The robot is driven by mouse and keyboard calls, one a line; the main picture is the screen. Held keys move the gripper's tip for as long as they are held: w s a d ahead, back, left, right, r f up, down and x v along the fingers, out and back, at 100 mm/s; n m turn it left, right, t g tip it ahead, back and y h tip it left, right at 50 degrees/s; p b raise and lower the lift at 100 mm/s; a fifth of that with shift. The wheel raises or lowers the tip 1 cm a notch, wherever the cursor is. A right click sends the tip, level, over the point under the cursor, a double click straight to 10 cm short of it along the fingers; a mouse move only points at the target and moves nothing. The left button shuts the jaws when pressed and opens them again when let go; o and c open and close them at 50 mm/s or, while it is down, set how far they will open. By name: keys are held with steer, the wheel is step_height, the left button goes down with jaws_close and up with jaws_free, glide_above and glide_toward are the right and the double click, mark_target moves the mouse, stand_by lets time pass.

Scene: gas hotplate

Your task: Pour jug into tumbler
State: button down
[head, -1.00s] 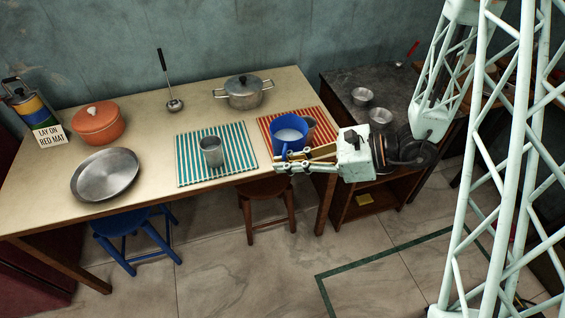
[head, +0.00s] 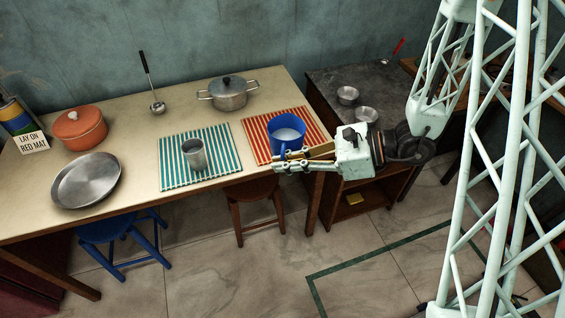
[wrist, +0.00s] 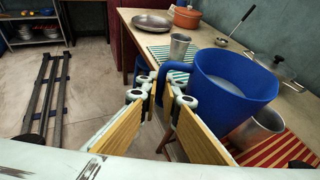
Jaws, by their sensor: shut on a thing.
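The blue jug (head: 287,137) holds a pale liquid and looks upright. It shows over the red-striped mat in the head view and large in the wrist view (wrist: 228,95). My gripper (head: 278,161) is shut on the jug's handle, on the near side; the fingers around the handle also show in the wrist view (wrist: 160,95). The jug appears raised off the table. The grey metal tumbler (head: 194,156) stands upright on the teal-striped mat, left of the jug and apart from it; the wrist view shows it too (wrist: 180,46).
A second metal cup (wrist: 260,128) is by the red-striped mat (head: 255,135), hidden behind the jug in the head view. A steel pan (head: 87,181), orange pot (head: 80,130), ladle (head: 157,107), lidded pot (head: 228,96) and sign (head: 33,143) are on the table.

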mark_target(284, 144)
steer(key=shift+w+r, duration=0.15)
steer(key=shift+r, duration=0.05)
steer(key=shift+w+d+r+m+g, duration=0.1)
steer(key=shift+w+r+m+g, duration=0.35)
steer(key=shift+r+m, duration=0.25)
steer(key=shift+w+a+r+m+g, duration=0.1)
steer(key=shift+w+r+m+g, duration=0.3)
steer(key=shift+r+m, duration=0.2)
steer(key=shift+w+d+r+m+g, duration=0.1)
steer(key=shift+w+r+m+g, duration=0.3)
steer(key=shift+r+m, duration=0.3)
steer(key=shift+w+d+r+m+g+y+p, duration=0.15)
steer(key=shift+w+r+m+g+p, duration=0.3)
steer(key=shift+p, duration=1.05)
steer(key=shift+w+a+r+m+g+y+p, duration=0.15)
steer(key=shift+r+p, duration=0.45)
steer(key=shift+p, duration=0.9)
steer(key=shift+w+d+r+m+g+y+p, duration=0.1)
steer(key=shift+w+r+m+g+y+p, duration=0.3)
steer(key=shift+p, duration=1.1)
stand_by(1.3)
